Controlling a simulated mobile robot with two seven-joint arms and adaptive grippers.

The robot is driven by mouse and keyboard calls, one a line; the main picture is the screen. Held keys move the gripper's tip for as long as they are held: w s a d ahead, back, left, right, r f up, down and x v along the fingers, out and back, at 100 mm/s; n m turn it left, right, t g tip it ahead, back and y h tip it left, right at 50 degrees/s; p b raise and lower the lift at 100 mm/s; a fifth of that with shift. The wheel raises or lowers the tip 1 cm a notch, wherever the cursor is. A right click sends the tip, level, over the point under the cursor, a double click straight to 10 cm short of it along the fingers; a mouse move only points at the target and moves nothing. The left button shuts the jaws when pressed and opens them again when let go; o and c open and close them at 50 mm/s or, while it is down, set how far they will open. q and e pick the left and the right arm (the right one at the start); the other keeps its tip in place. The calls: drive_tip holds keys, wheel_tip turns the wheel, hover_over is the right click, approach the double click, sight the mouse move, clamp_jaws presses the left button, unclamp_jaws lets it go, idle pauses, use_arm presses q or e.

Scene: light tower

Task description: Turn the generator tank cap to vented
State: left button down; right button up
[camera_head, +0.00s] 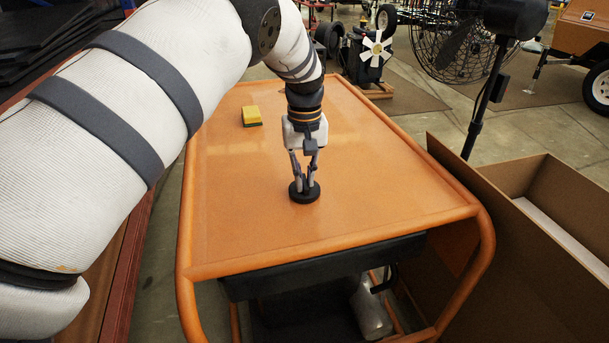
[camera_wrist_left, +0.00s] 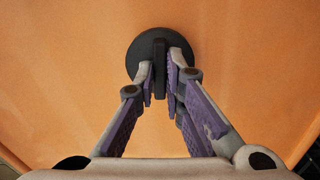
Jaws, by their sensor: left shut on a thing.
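The generator tank (camera_head: 245,205) is an orange top inside a tubular orange frame. Its black round cap (camera_head: 304,197) sits on the tank top. In the left wrist view the cap (camera_wrist_left: 133,55) shows as a black disc with a raised bar (camera_wrist_left: 160,70) across it. My left gripper (camera_head: 305,184) points down over the cap. In the left wrist view its fingers (camera_wrist_left: 160,78) are shut on the bar, one on each side. No vent marking on the cap can be made out. My right gripper is in neither view.
A yellow and green sponge-like block (camera_head: 251,116) lies on the tank top at the back left. An open cardboard box (camera_head: 520,235) stands close on the right. A large fan (camera_head: 460,45) stands behind it. The tank top around the cap is clear.

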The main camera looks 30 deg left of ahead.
sight(304, 181)
use_arm(q)
drive_tip(key=shift+n, duration=0.9)
drive_tip(key=c, duration=1.7)
unclamp_jaws()
wheel_tip(304, 181, up, 12)
